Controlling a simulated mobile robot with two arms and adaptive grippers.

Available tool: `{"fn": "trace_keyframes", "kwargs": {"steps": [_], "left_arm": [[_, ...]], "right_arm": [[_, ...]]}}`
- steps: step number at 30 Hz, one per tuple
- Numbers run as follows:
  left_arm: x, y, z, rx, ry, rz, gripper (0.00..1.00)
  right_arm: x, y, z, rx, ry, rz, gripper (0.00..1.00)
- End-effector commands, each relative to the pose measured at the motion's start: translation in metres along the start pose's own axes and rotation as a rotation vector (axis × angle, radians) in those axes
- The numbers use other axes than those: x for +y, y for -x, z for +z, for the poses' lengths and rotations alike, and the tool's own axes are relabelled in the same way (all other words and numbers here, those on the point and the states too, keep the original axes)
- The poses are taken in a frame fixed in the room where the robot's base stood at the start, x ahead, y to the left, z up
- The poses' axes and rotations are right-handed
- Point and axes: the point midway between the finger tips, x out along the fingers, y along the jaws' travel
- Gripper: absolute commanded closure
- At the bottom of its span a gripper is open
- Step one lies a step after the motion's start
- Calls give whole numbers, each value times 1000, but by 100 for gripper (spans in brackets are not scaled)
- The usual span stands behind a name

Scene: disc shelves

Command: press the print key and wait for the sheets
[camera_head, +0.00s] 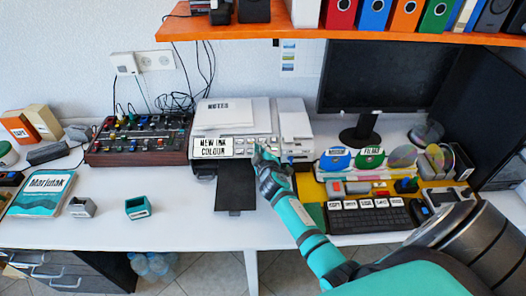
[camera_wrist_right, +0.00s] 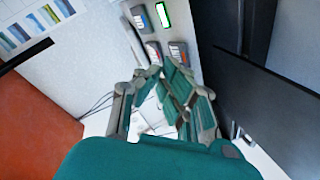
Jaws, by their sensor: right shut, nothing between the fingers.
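The white printer (camera_head: 292,122) stands at the back middle of the desk, with small keys and a "NEW INK COLOUR" label on its front panel. Its dark output tray (camera_head: 235,190) sticks out in front and shows no sheets. My right gripper (camera_head: 259,150) is shut and empty, its tips at the key panel; whether they touch a key I cannot tell. In the right wrist view the gripper (camera_wrist_right: 160,85) covers part of the panel; grey keys (camera_wrist_right: 178,53) and a green-framed display (camera_wrist_right: 163,14) show beyond it. Lettering on the keys is too small to read. My left gripper is out of view.
A board of coloured knobs (camera_head: 138,138) stands left of the printer. A keyboard (camera_head: 368,216), disc holders and a monitor (camera_head: 378,80) stand to the right. An orange shelf (camera_head: 232,30) with binders hangs above.

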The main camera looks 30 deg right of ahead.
Motion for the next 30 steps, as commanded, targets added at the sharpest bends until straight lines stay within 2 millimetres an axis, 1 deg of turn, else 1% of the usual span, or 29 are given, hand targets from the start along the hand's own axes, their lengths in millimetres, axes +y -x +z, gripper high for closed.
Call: {"fn": "trace_keyframes", "kwargs": {"steps": [21, 30], "left_arm": [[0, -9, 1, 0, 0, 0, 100], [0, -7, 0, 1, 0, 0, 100]], "right_arm": [[-5, -6, 5, 0, -1, 0, 100], [-4, -5, 4, -1, 0, 0, 100]]}}
